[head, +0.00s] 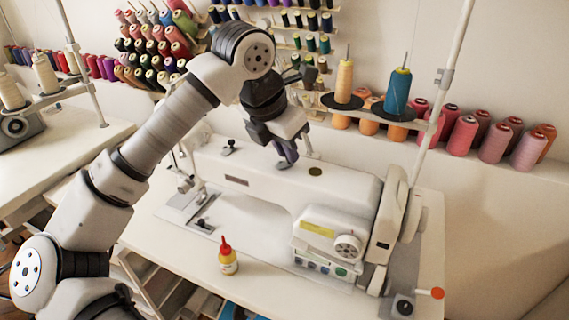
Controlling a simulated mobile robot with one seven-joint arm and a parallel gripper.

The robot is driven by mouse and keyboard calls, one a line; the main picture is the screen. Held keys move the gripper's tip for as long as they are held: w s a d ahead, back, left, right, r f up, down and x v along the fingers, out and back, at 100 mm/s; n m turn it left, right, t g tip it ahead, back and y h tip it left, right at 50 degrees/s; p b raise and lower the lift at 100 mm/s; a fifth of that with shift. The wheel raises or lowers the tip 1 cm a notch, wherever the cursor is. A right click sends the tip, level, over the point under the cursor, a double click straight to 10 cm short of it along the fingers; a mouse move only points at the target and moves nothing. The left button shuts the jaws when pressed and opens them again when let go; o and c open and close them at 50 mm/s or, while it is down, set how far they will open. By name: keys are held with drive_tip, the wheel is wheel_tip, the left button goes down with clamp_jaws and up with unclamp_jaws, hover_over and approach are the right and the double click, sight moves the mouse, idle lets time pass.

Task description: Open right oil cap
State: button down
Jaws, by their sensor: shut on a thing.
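The white sewing machine (265,185) stands on the table in the head view. A small dark round spot (315,171) shows on top of its arm, toward the right; I cannot tell whether it is a cap or an open oil hole. My gripper (287,162) points down just left of this spot, at or slightly above the machine's top. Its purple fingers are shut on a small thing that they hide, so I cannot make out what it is.
A small bottle with a red tip (228,258) stands on the white table (180,250) in front of the machine. A thin pole (440,90) rises at the right.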

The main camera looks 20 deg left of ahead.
drive_tip(key=n+b, duration=0.1)
drive_tip(key=n+y+b, duration=0.1)
drive_tip(key=n+b, duration=0.1)
drive_tip(key=shift+d+f+n, duration=0.2)
drive_tip(key=shift+n, duration=0.1)
drive_tip(key=shift+d+r+n+y+b, duration=0.15)
drive_tip(key=shift+n+y+b, duration=0.55)
drive_tip(key=shift+n+b, duration=0.55)
drive_tip(key=shift+n, duration=0.35)
drive_tip(key=c, duration=1.4)
unclamp_jaws()
drive_tip(key=shift+c, duration=0.2)
drive_tip(key=shift+r, duration=0.1)
drive_tip(key=p+v, duration=0.7)
drive_tip(key=v, duration=0.6)
drive_tip(key=shift+s+r+p, duration=0.25)
drive_tip(key=shift+r+p, duration=0.05)
drive_tip(key=shift+p, duration=0.05)
